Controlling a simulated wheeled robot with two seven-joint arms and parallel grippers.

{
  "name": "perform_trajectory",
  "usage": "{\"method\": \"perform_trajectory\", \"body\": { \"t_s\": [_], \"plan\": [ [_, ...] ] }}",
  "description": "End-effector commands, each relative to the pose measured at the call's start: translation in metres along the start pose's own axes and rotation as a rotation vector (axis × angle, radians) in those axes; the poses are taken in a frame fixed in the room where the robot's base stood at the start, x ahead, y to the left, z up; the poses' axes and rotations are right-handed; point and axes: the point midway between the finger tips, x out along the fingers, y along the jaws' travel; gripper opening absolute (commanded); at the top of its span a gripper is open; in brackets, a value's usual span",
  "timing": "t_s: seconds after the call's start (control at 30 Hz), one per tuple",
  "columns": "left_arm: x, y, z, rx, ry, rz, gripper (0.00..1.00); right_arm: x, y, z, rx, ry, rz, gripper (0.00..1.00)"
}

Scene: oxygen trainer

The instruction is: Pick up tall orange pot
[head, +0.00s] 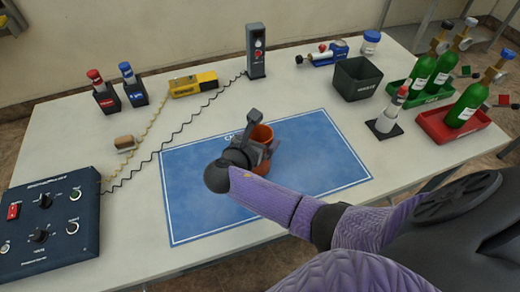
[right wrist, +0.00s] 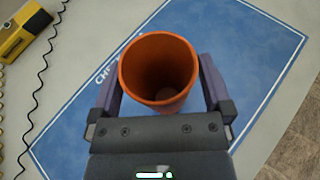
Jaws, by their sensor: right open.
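The tall orange pot (head: 262,133) stands upright on the blue mat (head: 325,165), its open mouth facing up. My right gripper (head: 258,146) is over it in the head view and hides much of its side. In the right wrist view the orange pot (right wrist: 158,62) shows its rim and empty inside between the two fingers of my right gripper (right wrist: 162,75). The fingers are apart, one on each side of the pot. I cannot tell whether either touches it. My left gripper is not in view.
Green bottles stand in green and red trays (head: 436,121) farther right. A control panel (head: 50,225) is at the left. Black and yellow cables run left of the mat.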

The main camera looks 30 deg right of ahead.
Motion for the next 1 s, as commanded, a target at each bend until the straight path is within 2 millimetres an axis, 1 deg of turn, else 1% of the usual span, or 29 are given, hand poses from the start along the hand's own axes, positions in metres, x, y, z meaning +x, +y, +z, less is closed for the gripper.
{"method": "perform_trajectory", "body": {
  "t_s": [0.03, 0.07, 0.27, 0.37, 0.4, 0.47, 0.5, 0.57, 0.6, 0.67, 0.7, 0.73, 0.77, 0.93, 1.0],
  "plan": [
    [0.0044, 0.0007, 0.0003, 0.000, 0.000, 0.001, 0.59, 0.0064, 0.0001, -0.0023, 0.000, 0.001, 0.000, 1.00],
    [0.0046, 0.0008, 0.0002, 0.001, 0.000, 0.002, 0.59, 0.0082, 0.0001, -0.0018, 0.000, 0.001, 0.000, 1.00],
    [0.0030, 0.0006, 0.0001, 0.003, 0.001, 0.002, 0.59, 0.0086, 0.0001, 0.0001, 0.002, 0.003, 0.001, 1.00],
    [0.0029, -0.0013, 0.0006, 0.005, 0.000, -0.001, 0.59, 0.0084, 0.0001, 0.0000, 0.002, 0.003, 0.001, 0.81],
    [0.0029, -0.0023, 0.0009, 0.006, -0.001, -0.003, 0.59, 0.0084, 0.0001, 0.0000, 0.002, 0.003, 0.001, 0.72],
    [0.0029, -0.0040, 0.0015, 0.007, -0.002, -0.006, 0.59, 0.0083, 0.0001, -0.0001, 0.002, 0.003, 0.001, 0.60],
    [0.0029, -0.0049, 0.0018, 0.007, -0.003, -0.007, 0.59, 0.0083, 0.0001, -0.0001, 0.002, 0.003, 0.001, 0.51],
    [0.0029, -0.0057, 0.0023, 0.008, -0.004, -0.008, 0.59, 0.0083, 0.0001, -0.0002, 0.002, 0.003, 0.001, 0.39],
    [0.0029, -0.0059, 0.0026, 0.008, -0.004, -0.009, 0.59, 0.0082, 0.0001, -0.0002, 0.002, 0.003, 0.001, 0.30],
    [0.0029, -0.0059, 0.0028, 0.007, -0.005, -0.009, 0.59, 0.0082, 0.0001, -0.0003, 0.002, 0.003, 0.001, 0.17],
    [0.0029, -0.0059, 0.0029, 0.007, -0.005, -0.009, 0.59, 0.0082, 0.0001, -0.0003, 0.002, 0.003, 0.001, 0.09],
    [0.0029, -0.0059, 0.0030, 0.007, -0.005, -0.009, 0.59, 0.0082, 0.0001, -0.0003, 0.002, 0.003, 0.001, 0.03],
    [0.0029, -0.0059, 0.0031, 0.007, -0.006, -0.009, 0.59, 0.0082, 0.0001, -0.0003, 0.002, 0.003, 0.001, 0.00],
    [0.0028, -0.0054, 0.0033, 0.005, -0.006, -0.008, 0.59, 0.0081, 0.0001, -0.0001, 0.002, 0.003, 0.001, 0.00],
    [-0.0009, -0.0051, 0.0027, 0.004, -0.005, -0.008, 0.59, 0.0059, 0.0002, 0.0054, 0.003, 0.003, 0.002, 0.00]
  ]
}}
